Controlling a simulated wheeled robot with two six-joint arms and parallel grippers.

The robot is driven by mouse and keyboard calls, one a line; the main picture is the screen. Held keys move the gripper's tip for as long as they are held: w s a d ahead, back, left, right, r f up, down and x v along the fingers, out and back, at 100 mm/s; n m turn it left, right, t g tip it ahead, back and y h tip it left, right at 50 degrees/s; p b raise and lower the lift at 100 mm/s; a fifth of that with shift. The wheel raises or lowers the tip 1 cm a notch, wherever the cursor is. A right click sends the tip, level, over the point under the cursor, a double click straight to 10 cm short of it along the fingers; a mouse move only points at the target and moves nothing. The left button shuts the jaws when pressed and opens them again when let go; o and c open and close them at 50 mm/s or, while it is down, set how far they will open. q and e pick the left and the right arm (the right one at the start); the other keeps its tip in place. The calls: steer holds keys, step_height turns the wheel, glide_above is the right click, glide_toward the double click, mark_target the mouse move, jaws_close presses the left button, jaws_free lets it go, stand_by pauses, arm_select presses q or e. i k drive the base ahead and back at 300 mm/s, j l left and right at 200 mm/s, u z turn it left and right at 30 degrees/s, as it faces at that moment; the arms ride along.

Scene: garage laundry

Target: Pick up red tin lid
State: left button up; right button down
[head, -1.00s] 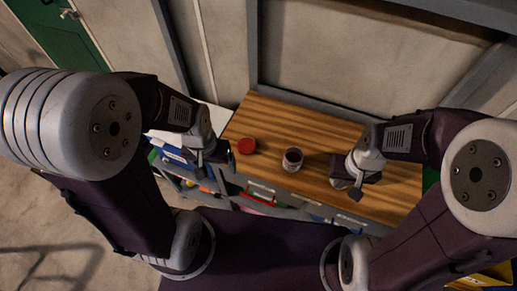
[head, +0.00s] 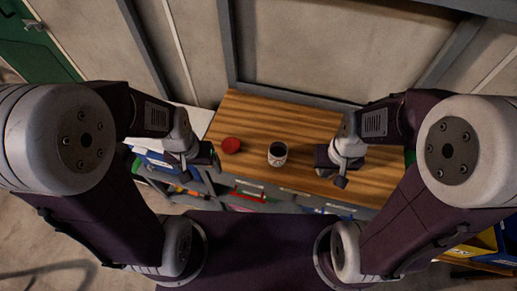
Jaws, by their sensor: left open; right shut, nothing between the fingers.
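The red tin lid (head: 231,145) is a small round red disc lying on the left part of the wooden worktop (head: 300,121). My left gripper (head: 203,166) is open and empty, just left of the lid and a little nearer to me, apart from it. My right gripper (head: 336,172) is shut and empty over the right part of the worktop, well to the right of the lid. Nothing covers the lid.
A light-coloured tin or cup (head: 278,154) with a dark inside stands upright on the worktop between the lid and my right gripper. Below the front edge are shelves with coloured items, including a red one (head: 247,195). The back of the worktop is clear.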

mark_target(230, 145)
steer(key=j+z, duration=0.7)
steer(key=z, duration=0.15)
steer(key=j+z, duration=0.4)
steer(key=k+j+z, duration=0.15)
steer(key=j+z, duration=0.15)
steer(key=z, duration=0.15)
steer(key=k+j+z, duration=0.15)
steer(key=z, duration=0.25)
steer(key=k+j, duration=0.05)
steer(key=j, duration=0.05)
